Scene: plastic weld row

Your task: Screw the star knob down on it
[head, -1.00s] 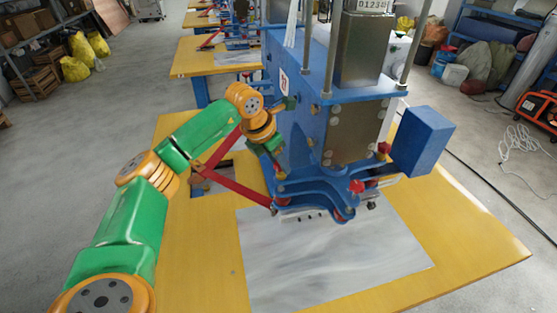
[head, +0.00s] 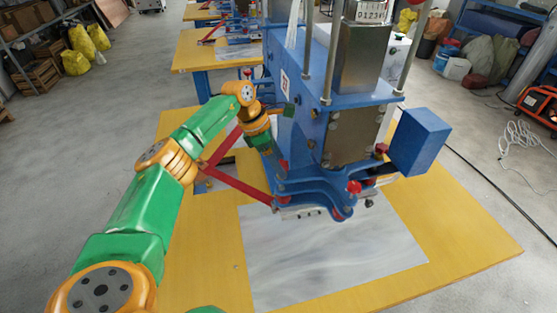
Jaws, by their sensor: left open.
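A blue plastic welding machine (head: 308,125) stands on the yellow table. A red star-shaped knob (head: 354,187) sits at the front of its lower blue plates (head: 310,187). My left gripper (head: 279,158) is at the machine's left side, pointing down and to the right, just above the left end of the plates. It is open. A small red part (head: 284,166) shows at its fingertips; I cannot tell whether it touches the jaws or is a second knob. My left gripper is left of the front red knob and apart from it. My right gripper is out of view.
A red bar linkage (head: 235,178) runs beside the machine, below my left arm. A blue box (head: 419,141) juts out on the right. A grey sheet (head: 330,260) covers the front of the yellow table (head: 460,245), which is otherwise clear there.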

